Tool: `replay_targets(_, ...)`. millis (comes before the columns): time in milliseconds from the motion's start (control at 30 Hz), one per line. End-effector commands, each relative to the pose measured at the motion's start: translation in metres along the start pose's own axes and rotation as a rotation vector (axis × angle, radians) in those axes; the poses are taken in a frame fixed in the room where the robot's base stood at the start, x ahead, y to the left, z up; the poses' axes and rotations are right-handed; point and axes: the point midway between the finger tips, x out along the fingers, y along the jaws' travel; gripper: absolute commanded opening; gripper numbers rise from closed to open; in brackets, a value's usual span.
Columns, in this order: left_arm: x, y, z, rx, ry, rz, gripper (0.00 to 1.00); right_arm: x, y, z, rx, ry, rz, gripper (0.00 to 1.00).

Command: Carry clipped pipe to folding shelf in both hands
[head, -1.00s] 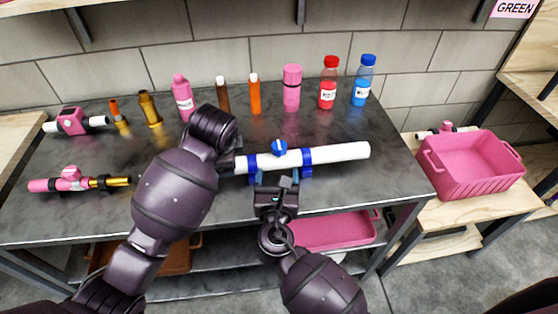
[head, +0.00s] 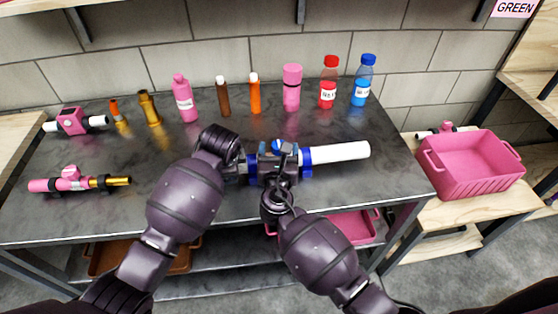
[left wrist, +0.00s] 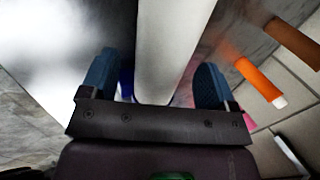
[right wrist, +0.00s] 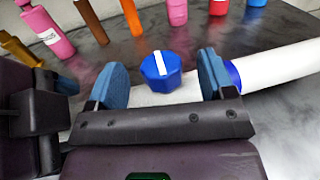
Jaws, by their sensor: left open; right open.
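The white pipe (head: 340,152) with blue clips (head: 306,159) and a blue knob lies across the dark table. Its right end is bare; its left part is hidden by my arms. My right gripper (head: 280,150) is over the pipe's middle. In the right wrist view its open fingers (right wrist: 160,80) stand either side of the blue knob (right wrist: 161,70), with the white pipe below. My left gripper is at the pipe's left end, mostly hidden by its arm in the head view. In the left wrist view its open fingers (left wrist: 160,80) straddle the white pipe (left wrist: 170,45). The folding shelf cannot be made out for certain.
Several bottles stand along the table's back, including a red one (head: 328,82) and a blue one (head: 363,82). Pink pipe fittings (head: 75,180) lie at the left. A pink crate (head: 470,165) sits on a wooden shelf at the right. The table's right end is clear.

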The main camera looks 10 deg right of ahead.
Motion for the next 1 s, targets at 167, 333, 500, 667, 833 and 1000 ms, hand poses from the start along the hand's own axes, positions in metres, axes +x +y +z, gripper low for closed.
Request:
replay_targets(167, 0.015, 0.0, 0.0, -0.001, -0.001, 0.001, 0.82, 0.016, 0.0, 0.0, -0.001, 0.0, -0.001, 0.76)
replay_targets(333, 0.021, 0.0, 0.0, 0.0, 0.0, -0.001, 0.82, 0.021, 0.0, 0.0, 0.0, 0.001, -0.001, 0.76)
replay_targets(500, 0.021, 0.0, 0.0, 0.0, 0.0, -0.001, 0.82, 0.021, 0.0, 0.0, 0.0, 0.001, -0.001, 0.76)
replay_targets(667, 0.021, 0.0, 0.0, 0.0, 0.0, -0.001, 0.72, 0.021, 0.0, 0.0, 0.0, 0.001, -0.001, 0.67)
replay_targets(833, 0.021, 0.0, 0.0, 0.0, 0.0, -0.001, 0.46, 0.021, 0.0, 0.0, 0.0, 0.001, 0.0, 0.41)
replay_targets(1000, 0.021, 0.0, 0.0, 0.0, 0.0, -0.001, 0.2, 0.021, 0.0, 0.0, 0.0, 0.001, -0.001, 0.14)
